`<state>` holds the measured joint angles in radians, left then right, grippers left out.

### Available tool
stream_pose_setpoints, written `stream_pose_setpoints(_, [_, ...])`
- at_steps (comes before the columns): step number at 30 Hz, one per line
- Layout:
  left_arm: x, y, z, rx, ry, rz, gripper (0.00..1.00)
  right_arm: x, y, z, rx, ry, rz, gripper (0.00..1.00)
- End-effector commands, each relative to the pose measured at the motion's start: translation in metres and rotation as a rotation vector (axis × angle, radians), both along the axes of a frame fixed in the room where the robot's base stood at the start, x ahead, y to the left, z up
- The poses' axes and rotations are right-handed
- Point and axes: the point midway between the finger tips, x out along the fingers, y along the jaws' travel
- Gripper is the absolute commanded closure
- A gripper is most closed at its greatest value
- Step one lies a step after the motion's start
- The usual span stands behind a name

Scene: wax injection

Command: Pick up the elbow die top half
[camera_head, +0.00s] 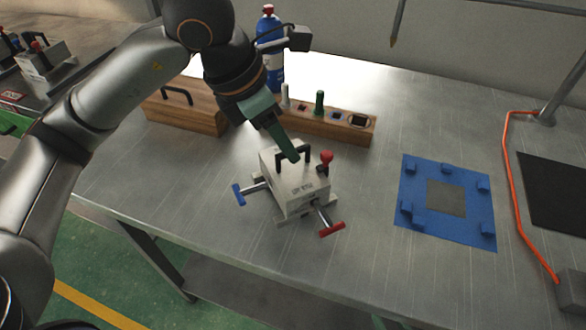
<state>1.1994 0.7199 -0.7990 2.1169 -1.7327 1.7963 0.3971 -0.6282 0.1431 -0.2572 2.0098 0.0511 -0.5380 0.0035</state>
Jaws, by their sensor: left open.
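The elbow die is a pale grey block on the metal table, and its top half (285,178) carries a black handle on top. Small lettering marks its front face. A red ball knob (326,157) stands at its back right. A blue T-handle (239,194) sticks out to the left and a red T-handle (332,229) to the front right. My left gripper (291,153) reaches down from the upper left, with its green finger beside or over the black handle; contact cannot be told. It is open and holds nothing visible. My right gripper is out of view.
A wooden block (340,126) with a green-handled tool stands behind the die, near a blue bottle (270,50). A wooden box (186,112) is at the left. A blue mat (470,206) with raised blocks, an orange cord (510,180) and a dark mat (560,190) are at the right.

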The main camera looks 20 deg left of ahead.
Motion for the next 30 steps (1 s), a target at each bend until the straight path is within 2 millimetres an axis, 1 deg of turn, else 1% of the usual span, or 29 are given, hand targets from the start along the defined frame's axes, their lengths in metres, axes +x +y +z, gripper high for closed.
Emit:
stream_pose_setpoints(3, [0.005,-0.006,-0.018,-0.001,0.007,-0.001,0.53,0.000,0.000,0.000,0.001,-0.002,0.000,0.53])
stream_pose_setpoints(6, [0.010,-0.010,-0.031,0.000,0.005,-0.002,0.53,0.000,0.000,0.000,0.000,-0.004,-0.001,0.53])
stream_pose_setpoints(8, [0.012,-0.012,-0.037,0.000,0.005,-0.002,0.53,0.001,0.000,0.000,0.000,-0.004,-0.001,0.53])
stream_pose_setpoints(11, [0.013,-0.013,-0.041,-0.001,0.001,-0.001,0.53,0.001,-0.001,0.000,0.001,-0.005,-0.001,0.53])
stream_pose_setpoints(17, [0.014,-0.014,-0.041,-0.001,0.001,-0.001,0.53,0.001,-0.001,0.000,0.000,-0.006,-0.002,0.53])
stream_pose_setpoints(30, [0.013,-0.013,-0.041,-0.001,0.002,-0.001,1.00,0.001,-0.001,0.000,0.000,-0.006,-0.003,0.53])
